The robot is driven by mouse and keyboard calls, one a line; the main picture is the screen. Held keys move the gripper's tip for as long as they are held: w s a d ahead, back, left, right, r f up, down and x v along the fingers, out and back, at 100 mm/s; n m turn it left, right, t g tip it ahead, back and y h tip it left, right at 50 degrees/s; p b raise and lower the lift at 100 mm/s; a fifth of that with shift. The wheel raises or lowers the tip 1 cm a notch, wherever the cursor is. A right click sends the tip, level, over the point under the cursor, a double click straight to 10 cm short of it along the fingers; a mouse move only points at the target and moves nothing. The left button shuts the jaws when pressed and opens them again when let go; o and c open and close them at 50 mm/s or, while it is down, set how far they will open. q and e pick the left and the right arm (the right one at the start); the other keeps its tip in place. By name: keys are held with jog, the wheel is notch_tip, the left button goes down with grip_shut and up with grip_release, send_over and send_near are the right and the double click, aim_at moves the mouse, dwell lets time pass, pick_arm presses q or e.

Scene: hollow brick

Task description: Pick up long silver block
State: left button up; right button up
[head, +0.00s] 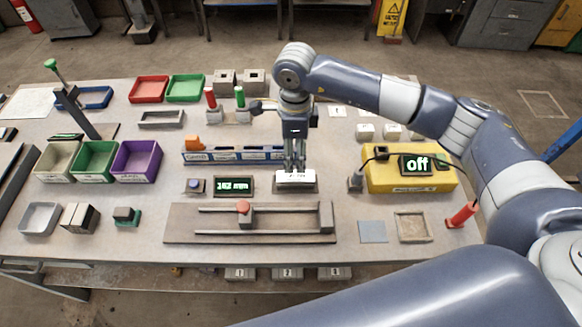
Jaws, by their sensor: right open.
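A pale silver block (296,178) with dark marking on its upper face sits on a small grey base near the middle of the table (130,210). It may be the long silver block. My right gripper (294,167) points straight down over it, fingers at its top edge. The fingers are open, but I cannot tell whether they touch the block. The fingers hide part of the block's back side. My left gripper is not in view.
Left of the block stands a display reading about 162 mm (233,186). A blue rail (215,157) lies behind it and a sliding fixture (255,222) in front. A yellow box (400,181) with an "off" display stands right. Coloured bins (137,160) stand left.

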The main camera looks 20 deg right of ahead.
aim_at(295, 176)
jog(key=f, duration=0.2)
jog(key=s+f+p, duration=0.1)
jog(key=f, duration=0.1)
jog(key=shift+s, duration=0.1)
jog(key=shift+f+p, duration=0.3)
jog(key=f+p, duration=0.1)
jog(key=f, duration=0.1)
jog(key=f+p, duration=0.1)
jog(key=f, duration=0.1)
jog(key=shift+w+d+f, duration=0.1)
jog(key=shift+w+f, duration=0.05)
jog(key=shift+w, duration=0.05)
jog(key=shift+f, duration=0.25)
jog(key=shift+w+f, duration=0.1)
jog(key=shift+c, duration=0.8)
jog(key=c, duration=0.9)
grip_shut()
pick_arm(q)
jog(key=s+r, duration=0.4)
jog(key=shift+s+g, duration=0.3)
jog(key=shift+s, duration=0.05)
